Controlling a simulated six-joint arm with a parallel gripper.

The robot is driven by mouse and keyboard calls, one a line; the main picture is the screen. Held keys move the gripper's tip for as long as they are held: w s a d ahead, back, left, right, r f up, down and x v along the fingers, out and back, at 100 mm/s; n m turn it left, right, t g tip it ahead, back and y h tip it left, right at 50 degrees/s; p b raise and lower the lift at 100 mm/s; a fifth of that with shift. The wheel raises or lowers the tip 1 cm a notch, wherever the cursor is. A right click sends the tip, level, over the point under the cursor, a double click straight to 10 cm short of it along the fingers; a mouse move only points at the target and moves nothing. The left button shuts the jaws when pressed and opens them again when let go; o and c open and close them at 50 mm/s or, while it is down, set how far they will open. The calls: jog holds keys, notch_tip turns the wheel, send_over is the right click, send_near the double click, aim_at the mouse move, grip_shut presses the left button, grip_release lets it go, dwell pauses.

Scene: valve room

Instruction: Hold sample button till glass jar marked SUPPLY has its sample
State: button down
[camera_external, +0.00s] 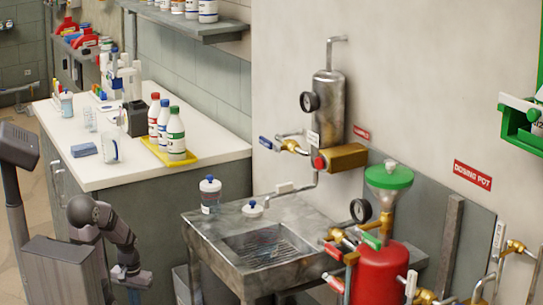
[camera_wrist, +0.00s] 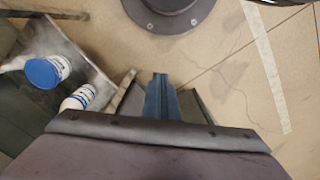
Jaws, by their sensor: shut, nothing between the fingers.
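A glass jar with a blue-knobbed white lid (camera_external: 209,195) stands on the left of the steel sink (camera_external: 222,262); its label is too small to read. A round white lid with a blue knob (camera_external: 252,208) is right of it, below a bent pipe; what is under it is unclear. A red round button (camera_external: 319,162) sits on the left end of a brass block (camera_external: 346,157) under the steel cylinder (camera_external: 328,100). My gripper (camera_external: 132,280) is low at the left, well apart from sink and button. In the wrist view its fingers (camera_wrist: 160,82) are shut and empty.
A blue-handled valve (camera_external: 270,143) is left of the brass block. A red dosing pot (camera_external: 375,272) with a green funnel (camera_external: 389,177) stands right of the sink. The white counter (camera_external: 112,176) holds bottles in a yellow tray (camera_external: 165,153). The wrist view shows blue-capped white containers (camera_wrist: 45,72).

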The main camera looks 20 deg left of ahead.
dwell(0.3)
jog(key=s+d+r+m+t+y+p, duration=0.1)
jog(key=s+d+r+m+p, duration=0.55)
jog(key=r+p, duration=0.75)
jog(key=s+d+r+m+t+y+p, duration=0.1)
jog(key=s+d+r+m+p, duration=0.2)
jog(key=d+r+m+p, duration=1.05)
jog(key=s+d+r+m+t+y+p, duration=0.1)
jog(key=s+d+r+p, duration=0.45)
jog(key=r+p, duration=0.85)
jog(key=w+d+r+m+t+h+p, duration=0.2)
jog(key=w+d+r+m+t+p, duration=0.1)
jog(key=d+m, duration=0.6)
jog(key=w+d+r+m+t+h+p, duration=0.2)
jog(key=w+d+r+m+t+p, duration=0.2)
jog(key=w+d+r+m+t, duration=0.2)
jog(key=w+d+r+m, duration=0.2)
jog(key=d+r+m, duration=0.2)
jog(key=d, duration=0.1)
jog(key=shift+d+h+p, duration=0.2)
jog(key=shift+h+p, duration=0.1)
